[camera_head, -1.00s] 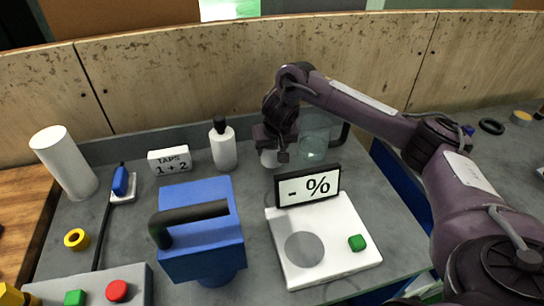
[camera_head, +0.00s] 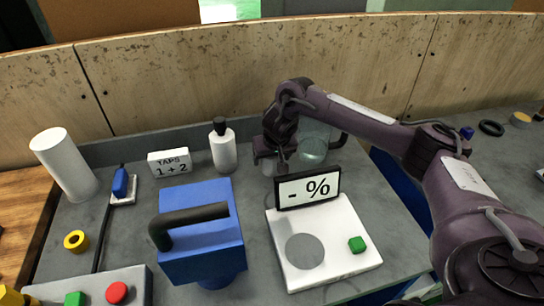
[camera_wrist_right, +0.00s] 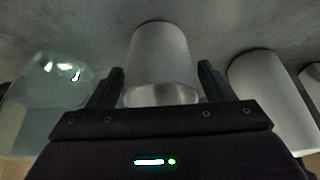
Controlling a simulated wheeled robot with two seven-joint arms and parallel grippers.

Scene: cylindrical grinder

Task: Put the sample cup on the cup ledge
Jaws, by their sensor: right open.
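The sample cup, a plain grey cylinder (camera_wrist_right: 160,55), stands between the two spread fingers of my right gripper (camera_wrist_right: 161,78) in the right wrist view. A gap shows on each side of it, so the gripper is open around or just before the cup. In the head view my right gripper (camera_head: 270,155) is low over the bench behind the scale, and the cup (camera_head: 267,169) is mostly hidden by it. I cannot make out a cup ledge for certain. My left gripper is not in view.
A clear glass jar (camera_head: 314,150) stands close right of the gripper, and a white bottle (camera_head: 223,150) stands left. In front are the white scale (camera_head: 335,255) with its display (camera_head: 308,188) and the blue grinder (camera_head: 200,240).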

